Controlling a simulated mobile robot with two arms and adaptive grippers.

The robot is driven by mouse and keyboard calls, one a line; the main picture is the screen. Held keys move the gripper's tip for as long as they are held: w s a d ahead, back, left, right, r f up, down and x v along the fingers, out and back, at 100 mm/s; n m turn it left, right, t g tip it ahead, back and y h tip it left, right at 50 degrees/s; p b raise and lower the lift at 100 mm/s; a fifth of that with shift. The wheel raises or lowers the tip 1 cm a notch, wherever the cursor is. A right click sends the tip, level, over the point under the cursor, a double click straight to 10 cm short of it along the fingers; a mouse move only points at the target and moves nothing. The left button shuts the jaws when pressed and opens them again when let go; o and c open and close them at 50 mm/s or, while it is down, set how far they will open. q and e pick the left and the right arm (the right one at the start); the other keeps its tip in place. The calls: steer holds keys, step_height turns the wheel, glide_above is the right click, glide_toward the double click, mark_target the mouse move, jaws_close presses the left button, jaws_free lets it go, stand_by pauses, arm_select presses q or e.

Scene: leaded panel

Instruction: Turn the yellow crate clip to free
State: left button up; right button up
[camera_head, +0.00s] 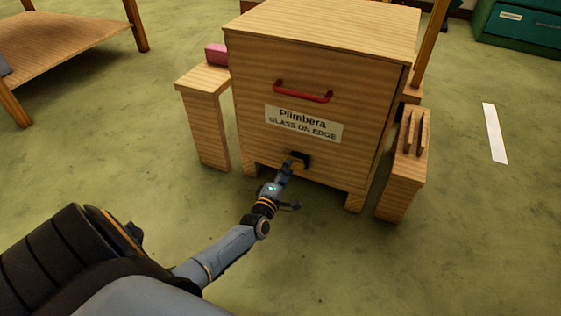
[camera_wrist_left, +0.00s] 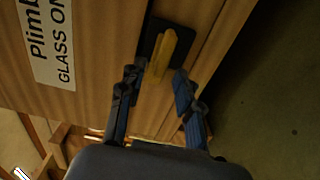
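The yellow crate clip (camera_wrist_left: 161,55) sits on a black plate (camera_wrist_left: 152,36) low on the front of the wooden crate (camera_head: 362,110). In the left wrist view the clip is a long bar, running roughly along the label's lettering. My left gripper (camera_wrist_left: 157,79) is open, with one finger on each side of the clip and gaps showing between fingers and clip. In the head view my left gripper (camera_head: 289,167) is at the crate front and partly covers the clip (camera_head: 298,163). My right gripper is not in view.
The crate bears a red handle (camera_head: 302,96) and a white label (camera_head: 303,123). A wooden stand with a pink block (camera_head: 216,54) is at its left. A slotted wooden stand (camera_head: 404,178) is at its right. The green floor in front is clear.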

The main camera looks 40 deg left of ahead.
arm_select(q)
steer(key=v, duration=1.1)
steer(key=shift+s, duration=0.2)
